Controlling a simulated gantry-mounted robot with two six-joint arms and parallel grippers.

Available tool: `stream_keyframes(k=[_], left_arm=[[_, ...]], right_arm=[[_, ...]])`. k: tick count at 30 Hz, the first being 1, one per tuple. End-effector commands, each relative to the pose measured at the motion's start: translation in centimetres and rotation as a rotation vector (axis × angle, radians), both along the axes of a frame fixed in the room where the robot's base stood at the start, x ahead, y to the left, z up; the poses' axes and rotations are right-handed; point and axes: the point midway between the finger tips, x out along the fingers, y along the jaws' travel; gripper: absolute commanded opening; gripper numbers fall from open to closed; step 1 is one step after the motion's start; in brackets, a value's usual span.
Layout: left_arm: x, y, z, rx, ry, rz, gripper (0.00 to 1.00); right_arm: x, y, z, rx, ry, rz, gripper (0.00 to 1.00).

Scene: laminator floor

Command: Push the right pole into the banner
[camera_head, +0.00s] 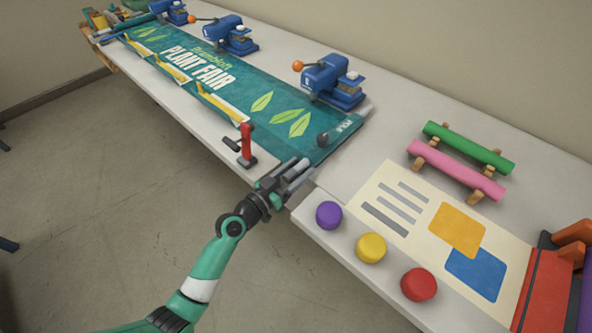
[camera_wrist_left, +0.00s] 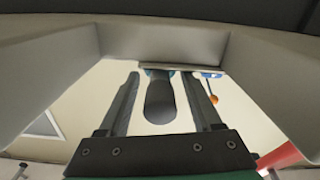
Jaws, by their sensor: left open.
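The teal banner (camera_head: 215,85) lettered "PLANT FAIR" lies along the bench. My left gripper (camera_head: 299,170) is at the front corner of the banner's right end, with its fingers apart. In the left wrist view a dark rounded rod end (camera_wrist_left: 160,100) shows between the two open fingers. It looks like the end of the right pole, but I cannot tell how far the pole is in the banner or whether a finger touches it. The pole's length is hidden. My right gripper is not in view.
A red-handled clamp (camera_head: 246,145) stands on the front edge, left of my gripper. A dark knob (camera_head: 323,139) is just behind it. Blue presses (camera_head: 335,80) line the back. Purple (camera_head: 329,214), yellow (camera_head: 371,247) and red (camera_head: 419,284) round pieces line the right table's front.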

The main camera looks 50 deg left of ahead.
Motion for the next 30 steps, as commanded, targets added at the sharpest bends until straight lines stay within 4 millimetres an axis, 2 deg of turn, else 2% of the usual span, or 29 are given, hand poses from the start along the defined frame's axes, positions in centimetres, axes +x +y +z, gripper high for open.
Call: stream_keyframes(k=[5,12,18,22,30], left_arm=[[-1.6,-0.1,-0.1,-0.001,0.002,0.002,0.66],[-7.2,-0.5,-0.2,-0.002,0.002,0.004,0.66],[-10.7,-0.8,-0.2,-0.001,0.002,0.003,0.66],[-11.5,-1.0,0.0,0.0,0.0,0.001,0.66],[-11.6,-1.0,0.0,0.003,0.001,-0.001,0.66]], right_arm=[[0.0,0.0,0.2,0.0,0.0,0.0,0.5],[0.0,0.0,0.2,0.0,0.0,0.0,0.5],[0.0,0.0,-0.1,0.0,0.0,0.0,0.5],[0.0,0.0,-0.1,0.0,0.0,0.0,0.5],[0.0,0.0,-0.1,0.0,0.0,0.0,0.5]])
